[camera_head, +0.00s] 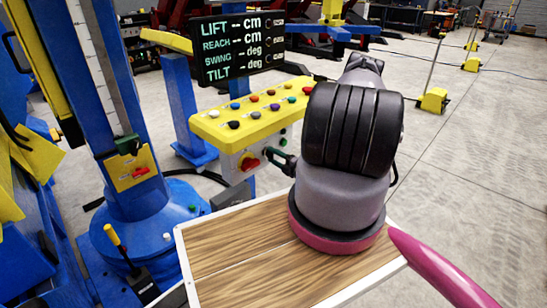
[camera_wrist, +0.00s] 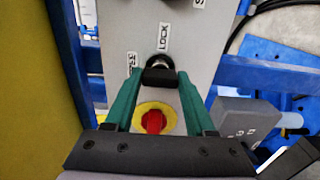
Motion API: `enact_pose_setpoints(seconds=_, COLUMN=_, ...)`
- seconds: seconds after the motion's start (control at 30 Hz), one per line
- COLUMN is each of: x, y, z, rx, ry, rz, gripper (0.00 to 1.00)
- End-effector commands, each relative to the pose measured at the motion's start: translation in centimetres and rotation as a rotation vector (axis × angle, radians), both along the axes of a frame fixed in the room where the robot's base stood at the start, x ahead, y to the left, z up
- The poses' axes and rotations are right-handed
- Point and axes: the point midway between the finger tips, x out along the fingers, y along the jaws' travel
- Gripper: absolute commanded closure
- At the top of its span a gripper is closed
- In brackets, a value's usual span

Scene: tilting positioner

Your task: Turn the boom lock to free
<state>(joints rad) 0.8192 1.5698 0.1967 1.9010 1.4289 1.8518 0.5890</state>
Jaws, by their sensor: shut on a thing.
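The boom lock is a small black knob (camera_wrist: 159,76) on the grey side panel of the control box, in the upper middle of the wrist view. A LOCK label (camera_wrist: 164,37) sits just above it, and another label (camera_wrist: 131,62), hard to read, is to its left. My gripper (camera_wrist: 160,82) has its green fingers closed on either side of the knob. Which label the knob points to is not clear. In the head view my gripper (camera_head: 270,154) reaches the panel, and the knob is hidden there.
A red knob on a yellow plate (camera_wrist: 153,121) is close below, between my fingers. The yellow control box (camera_head: 249,117) carries several coloured buttons. A display (camera_head: 238,47) stands behind it. A blue column (camera_head: 124,120) is at left, and a wooden-topped table (camera_head: 225,250) lies in front.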

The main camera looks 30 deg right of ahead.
Motion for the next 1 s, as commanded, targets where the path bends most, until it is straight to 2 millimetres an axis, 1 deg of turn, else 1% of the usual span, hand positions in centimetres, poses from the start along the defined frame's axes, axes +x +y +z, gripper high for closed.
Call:
enact_pose_setpoints(seconds=0.23, x=-0.2, y=0.0, z=-0.2, rx=-0.003, ry=0.004, rz=0.001, gripper=1.00)
enact_pose_setpoints(seconds=0.27, x=-0.2, y=0.0, z=-0.2, rx=-0.003, ry=0.004, rz=0.001, gripper=0.37)
enact_pose_setpoints(seconds=0.3, x=-0.2, y=0.0, z=-0.2, rx=-0.002, ry=0.005, rz=0.001, gripper=0.22)
enact_pose_setpoints(seconds=0.33, x=-0.2, y=0.0, z=-0.2, rx=-0.002, ry=0.005, rz=0.001, gripper=0.15)
enact_pose_setpoints(seconds=0.63, x=-0.1, y=0.0, z=-0.1, rx=-0.001, ry=0.002, rz=0.001, gripper=0.15)
enact_pose_setpoints(seconds=0.73, x=-0.6, y=-0.2, z=-0.1, rx=0.000, ry=0.002, rz=0.000, gripper=0.15)
enact_pose_setpoints(seconds=0.87, x=-2.5, y=-1.0, z=-0.1, rx=0.002, ry=0.003, rz=-0.003, gripper=0.15)
enact_pose_setpoints(seconds=1.0, x=-5.2, y=-2.0, z=-0.1, rx=0.001, ry=0.003, rz=-0.003, gripper=0.15)
